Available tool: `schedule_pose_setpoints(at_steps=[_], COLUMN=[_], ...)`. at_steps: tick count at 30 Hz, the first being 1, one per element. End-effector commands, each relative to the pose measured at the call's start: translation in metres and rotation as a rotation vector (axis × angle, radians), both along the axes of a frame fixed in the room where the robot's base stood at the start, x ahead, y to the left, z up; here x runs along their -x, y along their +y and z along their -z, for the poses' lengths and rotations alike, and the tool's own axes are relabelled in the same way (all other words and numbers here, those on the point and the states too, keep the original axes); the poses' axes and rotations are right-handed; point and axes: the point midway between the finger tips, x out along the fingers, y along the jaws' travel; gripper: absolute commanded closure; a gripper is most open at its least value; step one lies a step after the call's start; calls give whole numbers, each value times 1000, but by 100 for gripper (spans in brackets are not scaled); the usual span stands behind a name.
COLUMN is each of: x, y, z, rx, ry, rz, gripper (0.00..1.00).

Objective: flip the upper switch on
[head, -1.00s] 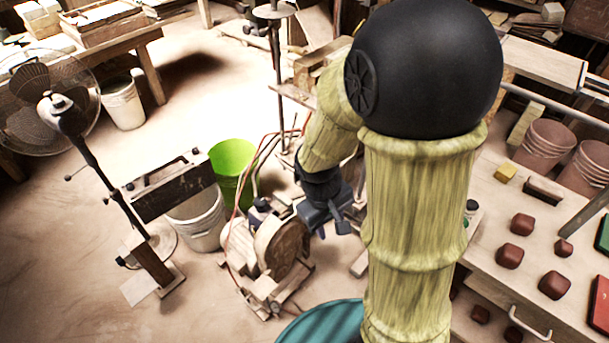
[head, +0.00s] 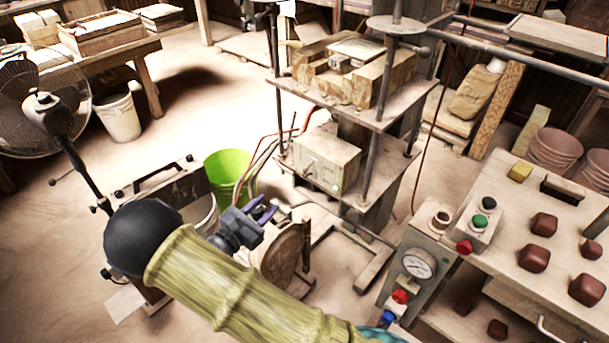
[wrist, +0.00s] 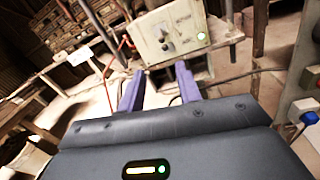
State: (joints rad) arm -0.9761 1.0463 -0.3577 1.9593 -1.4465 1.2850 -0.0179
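A pale control box (head: 326,160) hangs on the press frame in the head view, with small dark controls on its face and a green light near its lower right corner. It also shows ahead of my gripper in the wrist view (wrist: 182,22), with small switch-like parts, a dark knob (wrist: 166,46) and a lit green lamp (wrist: 201,37). The switch positions are too small to read. My gripper (head: 263,208) is below and left of the box, apart from it. Its two purple fingers (wrist: 159,84) are spread with nothing between them.
The press (head: 372,110) stands behind the box. A panel with a gauge (head: 418,264) and red, blue and green buttons is at right, beside a table with brown blocks (head: 534,257). A green bucket (head: 226,170) and a round wooden piece (head: 284,256) are near my gripper.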

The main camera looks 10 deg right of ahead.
Motion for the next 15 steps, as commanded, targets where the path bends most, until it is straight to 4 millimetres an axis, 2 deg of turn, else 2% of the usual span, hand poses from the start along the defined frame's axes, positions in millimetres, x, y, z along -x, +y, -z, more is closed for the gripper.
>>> schedule_pose_setpoints(at_steps=[10,15], x=[-2,-13], y=[-4,-18], z=[-1,-2], rx=[-3,-2], ry=[1,0], rz=[7,11], gripper=[66,66])
